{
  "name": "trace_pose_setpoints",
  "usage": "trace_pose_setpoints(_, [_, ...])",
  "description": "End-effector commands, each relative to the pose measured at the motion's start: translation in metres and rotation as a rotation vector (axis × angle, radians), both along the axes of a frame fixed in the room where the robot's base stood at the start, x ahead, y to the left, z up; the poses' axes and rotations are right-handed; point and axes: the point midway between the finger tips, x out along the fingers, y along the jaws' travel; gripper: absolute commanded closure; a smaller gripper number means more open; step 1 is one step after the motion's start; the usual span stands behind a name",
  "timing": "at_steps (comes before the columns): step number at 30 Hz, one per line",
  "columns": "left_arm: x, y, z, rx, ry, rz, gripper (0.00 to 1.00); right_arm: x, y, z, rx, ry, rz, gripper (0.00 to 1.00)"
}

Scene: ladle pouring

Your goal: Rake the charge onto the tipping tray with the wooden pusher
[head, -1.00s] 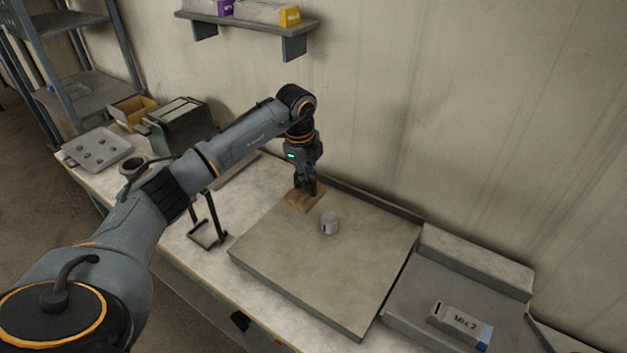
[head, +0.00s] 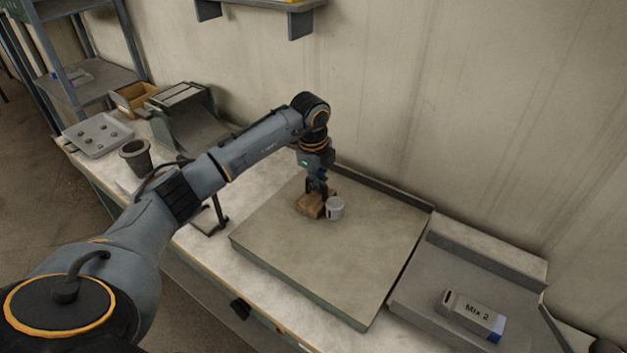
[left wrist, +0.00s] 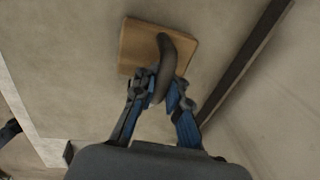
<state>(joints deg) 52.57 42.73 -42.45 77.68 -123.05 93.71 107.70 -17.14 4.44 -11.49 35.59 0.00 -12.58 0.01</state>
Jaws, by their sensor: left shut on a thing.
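The wooden pusher (head: 309,206) is a tan block with a dark curved handle (left wrist: 165,62). It rests low over the raised grey slab. My left gripper (head: 317,187) is shut on the handle, with its fingers on either side of it in the left wrist view (left wrist: 155,92). A small grey cylinder (head: 335,208), which looks like the charge, stands upright on the slab just right of the block. They look close or touching; I cannot tell which. A grey tray (head: 420,293), likely the tipping tray, lies right of the slab. My right gripper is out of view.
The slab (head: 300,255) has clear room right and in front. A block labelled "Mix 2" (head: 472,314) lies on the tray. A low dark rail (head: 385,190) runs along the slab's back by the wall. A dark cup (head: 135,157) and a dimpled tray (head: 90,140) stand far left.

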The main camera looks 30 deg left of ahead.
Motion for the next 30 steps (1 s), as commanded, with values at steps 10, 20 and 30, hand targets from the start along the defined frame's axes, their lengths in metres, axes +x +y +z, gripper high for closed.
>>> trace_pose_setpoints(10, [-0.001,-0.030,0.001,-0.001,0.001,-0.002,1.00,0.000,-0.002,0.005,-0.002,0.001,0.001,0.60])
trace_pose_setpoints(20, [-0.002,-0.056,0.001,-0.001,0.000,-0.002,1.00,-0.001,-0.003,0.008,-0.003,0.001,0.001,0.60])
trace_pose_setpoints(30, [-0.003,-0.083,0.001,-0.001,0.001,-0.003,1.00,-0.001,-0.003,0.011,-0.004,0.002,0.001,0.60])
